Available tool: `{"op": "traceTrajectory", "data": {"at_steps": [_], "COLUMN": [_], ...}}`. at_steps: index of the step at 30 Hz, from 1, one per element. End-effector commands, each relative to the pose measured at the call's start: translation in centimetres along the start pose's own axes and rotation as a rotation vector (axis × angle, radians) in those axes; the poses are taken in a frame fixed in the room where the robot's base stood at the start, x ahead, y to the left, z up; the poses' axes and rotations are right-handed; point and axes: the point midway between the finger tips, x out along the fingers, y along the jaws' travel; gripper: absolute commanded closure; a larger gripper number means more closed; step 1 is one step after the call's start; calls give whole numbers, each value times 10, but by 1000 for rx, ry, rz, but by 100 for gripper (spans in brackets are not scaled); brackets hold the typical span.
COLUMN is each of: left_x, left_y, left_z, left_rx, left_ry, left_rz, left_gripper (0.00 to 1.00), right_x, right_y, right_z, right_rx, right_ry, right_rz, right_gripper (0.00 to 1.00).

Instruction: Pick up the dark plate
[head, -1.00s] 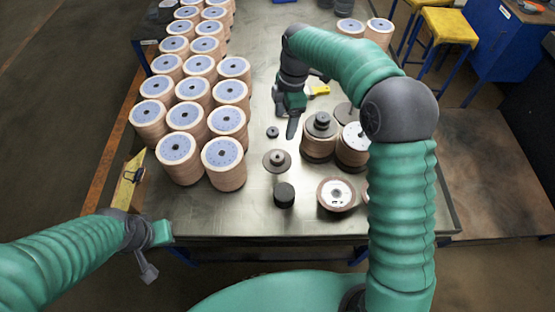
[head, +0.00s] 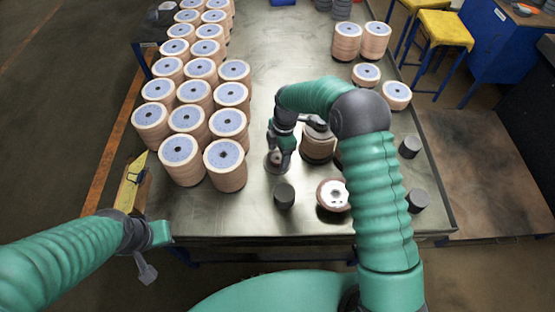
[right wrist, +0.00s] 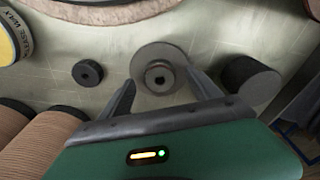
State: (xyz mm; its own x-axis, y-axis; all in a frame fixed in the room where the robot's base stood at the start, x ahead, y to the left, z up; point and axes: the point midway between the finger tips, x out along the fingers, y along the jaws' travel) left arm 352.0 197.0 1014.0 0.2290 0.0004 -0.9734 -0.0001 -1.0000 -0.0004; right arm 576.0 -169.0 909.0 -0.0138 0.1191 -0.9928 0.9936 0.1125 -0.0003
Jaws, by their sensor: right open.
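The dark plate (head: 272,169) is a flat grey-brown disc with a raised centre hub, lying on the metal table; the right gripper partly hides it in the head view. In the right wrist view the plate (right wrist: 160,54) lies between the fingertips, with a dark hole at its hub. My right gripper (head: 280,158) is open, pointing down over it, one finger on each side; the right wrist view shows the fingers (right wrist: 160,82) too. I cannot tell whether they touch it. My left gripper (head: 152,250) hangs off the table's front left; its jaw state is unclear.
A dark cylinder (head: 284,196) stands just in front of the plate. A small dark ring (right wrist: 87,72) lies beside it. A disc stack (head: 318,146) and a white-centred disc (head: 333,195) are to the right. Rows of tall disc stacks (head: 225,160) fill the left. The table's back middle is clear.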

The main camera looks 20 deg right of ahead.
Motion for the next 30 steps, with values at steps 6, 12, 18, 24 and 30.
{"op": "traceTrajectory", "data": {"at_steps": [6,12,18,24,30], "left_x": [0,0,0,0,-1], "left_y": [0,0,0,0,0], "left_z": [0,0,0,0,0], "left_rx": [0,0,0,0,0], "left_ry": [0,0,0,0,0], "left_rz": [0,0,0,0,0], "left_gripper": [100,100,100,100,100], "right_x": [7,6,6,6,5], "right_y": [1,0,1,1,1], "right_z": [0,0,0,0,0], "right_rx": [-1,0,-1,-1,-1], "right_ry": [-1,-1,-1,-1,-1], "right_rz": [2,2,2,2,4], "right_gripper": [28,47,73,100,100]}}
